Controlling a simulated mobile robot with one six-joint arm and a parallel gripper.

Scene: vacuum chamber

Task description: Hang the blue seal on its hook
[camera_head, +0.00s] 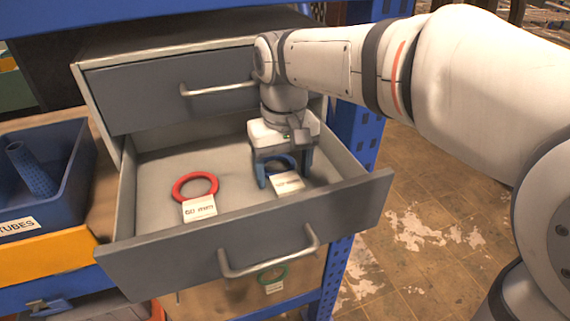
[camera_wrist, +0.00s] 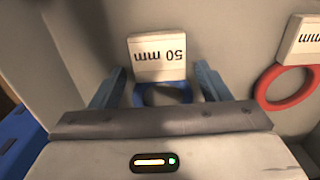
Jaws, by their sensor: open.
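The blue seal (camera_head: 281,156) lies in the open drawer (camera_head: 250,243), on the right side of its floor, with a white tag (camera_head: 289,183) attached. In the wrist view the blue seal (camera_wrist: 187,95) is partly hidden by my gripper, and its tag (camera_wrist: 157,58) reads 50 mm upside down. My gripper (camera_head: 285,176) points down into the drawer with its fingers open, one on each side of the blue seal. The fingers also show around it in the wrist view (camera_wrist: 160,88). I cannot tell whether they touch it. No hook for the blue seal is identifiable.
A red seal (camera_head: 177,187) with a 60 mm tag (camera_head: 199,208) lies to the left in the drawer. A closed drawer (camera_head: 140,95) is above. A green seal (camera_head: 267,278) with a tag shows below the open drawer's front. A blue TUBES bin (camera_head: 75,150) stands left.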

